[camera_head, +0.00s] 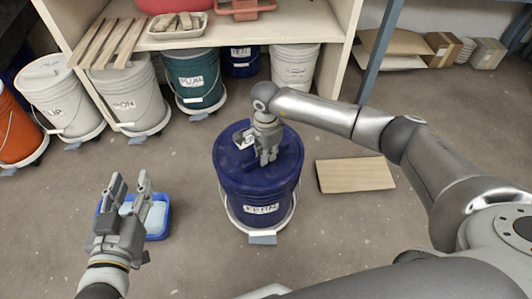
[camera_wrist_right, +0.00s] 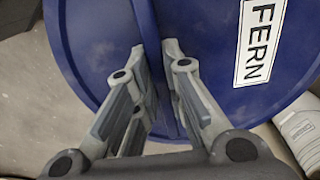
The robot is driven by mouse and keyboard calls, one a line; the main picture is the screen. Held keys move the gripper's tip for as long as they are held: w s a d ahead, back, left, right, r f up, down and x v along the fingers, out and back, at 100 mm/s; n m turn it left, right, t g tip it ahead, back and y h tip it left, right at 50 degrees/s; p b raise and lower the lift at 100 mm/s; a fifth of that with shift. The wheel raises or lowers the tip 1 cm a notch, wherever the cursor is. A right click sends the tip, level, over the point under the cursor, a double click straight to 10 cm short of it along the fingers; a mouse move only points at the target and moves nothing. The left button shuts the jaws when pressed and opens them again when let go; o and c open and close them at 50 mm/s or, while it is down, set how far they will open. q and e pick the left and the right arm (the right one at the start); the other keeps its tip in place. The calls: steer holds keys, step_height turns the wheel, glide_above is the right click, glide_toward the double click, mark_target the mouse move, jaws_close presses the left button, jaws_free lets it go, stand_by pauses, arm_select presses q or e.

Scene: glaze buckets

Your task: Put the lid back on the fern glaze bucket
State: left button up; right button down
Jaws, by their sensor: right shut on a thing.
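The dark blue fern bucket (camera_head: 262,212) stands upright on a wheeled dolly in the middle of the floor, its FERN label facing me. Its blue lid (camera_head: 225,158) lies over the bucket's mouth, roughly level and lined up with it; I cannot tell whether it is fully seated. My right gripper (camera_head: 267,160) points down and is shut on the lid's raised bar. In the right wrist view the lid (camera_wrist_right: 200,50) shows its FERN label, with the gripper fingers (camera_wrist_right: 155,55) either side of the bar. My left gripper (camera_head: 130,183) is open and empty, left of the bucket.
A small blue tub (camera_head: 162,228) with pale sponge-like items sits beneath the left gripper. A wooden board (camera_head: 356,174) lies right of the bucket.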

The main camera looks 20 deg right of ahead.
stand_by(0.4)
steer(key=c, duration=1.4)
jaws_free()
steer(key=shift+c, duration=0.2)
steer(key=o, duration=0.5)
steer(key=shift+r, duration=0.1)
